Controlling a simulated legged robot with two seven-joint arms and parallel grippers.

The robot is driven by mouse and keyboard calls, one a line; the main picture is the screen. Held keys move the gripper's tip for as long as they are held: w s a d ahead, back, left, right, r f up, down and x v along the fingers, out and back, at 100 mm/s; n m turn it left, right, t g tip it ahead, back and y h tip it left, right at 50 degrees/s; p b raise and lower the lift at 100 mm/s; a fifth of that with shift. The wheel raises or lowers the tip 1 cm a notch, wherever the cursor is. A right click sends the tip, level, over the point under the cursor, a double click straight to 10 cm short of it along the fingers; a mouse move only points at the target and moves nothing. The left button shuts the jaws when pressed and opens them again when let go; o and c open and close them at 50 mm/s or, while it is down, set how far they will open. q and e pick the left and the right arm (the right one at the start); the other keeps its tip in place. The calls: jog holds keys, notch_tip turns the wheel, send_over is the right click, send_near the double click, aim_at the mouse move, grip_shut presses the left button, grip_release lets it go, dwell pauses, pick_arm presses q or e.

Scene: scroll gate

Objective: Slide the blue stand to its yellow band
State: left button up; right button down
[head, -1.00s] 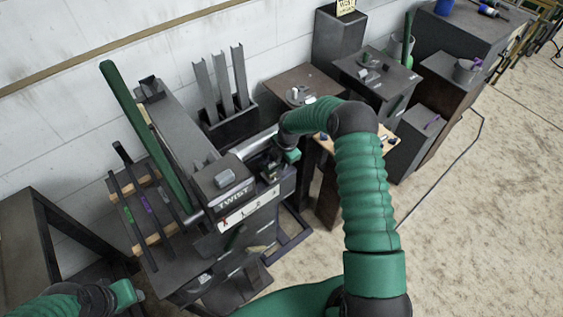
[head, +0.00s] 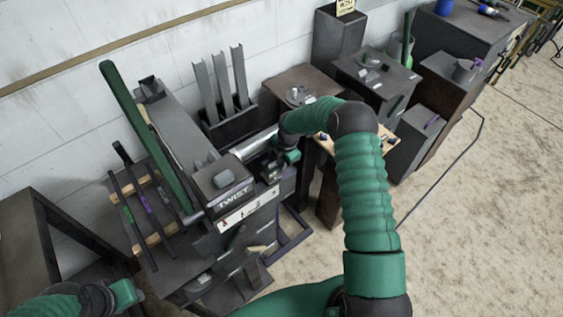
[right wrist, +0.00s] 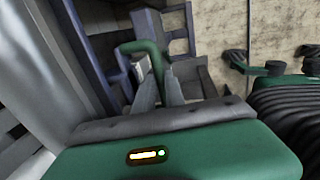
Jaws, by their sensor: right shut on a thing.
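The blue stand shows as a dark blue frame (head: 292,232) low beside the grey bench in the head view. In the right wrist view its blue bars (right wrist: 118,62) stand behind and left of my fingers. My right gripper (right wrist: 160,88) is shut on a bent green handle (right wrist: 140,47); I cannot tell how the handle joins the stand. In the head view my right gripper (head: 272,170) is by the TWIST box, its fingers mostly hidden. I cannot make out the yellow band. My left gripper (head: 132,292) is at the lower left edge, its fingers unclear.
The grey TWIST box (head: 225,185) has a white strip (head: 245,208) on its front and a silver roller (head: 255,143) behind. A rack with dark bars (head: 135,205) lies left. Several pedestals stand right (head: 375,75).

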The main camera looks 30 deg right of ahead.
dwell(0.5)
jog(key=shift+w+r, duration=0.1)
jog(key=shift+r, duration=0.2)
jog(key=c, duration=1.4)
grip_release()
jog(key=s+r+p, duration=0.1)
jog(key=s+r, duration=0.2)
jog(key=r, duration=1.3)
jog(key=shift+d+r, duration=0.15)
jog(key=shift+r, duration=0.05)
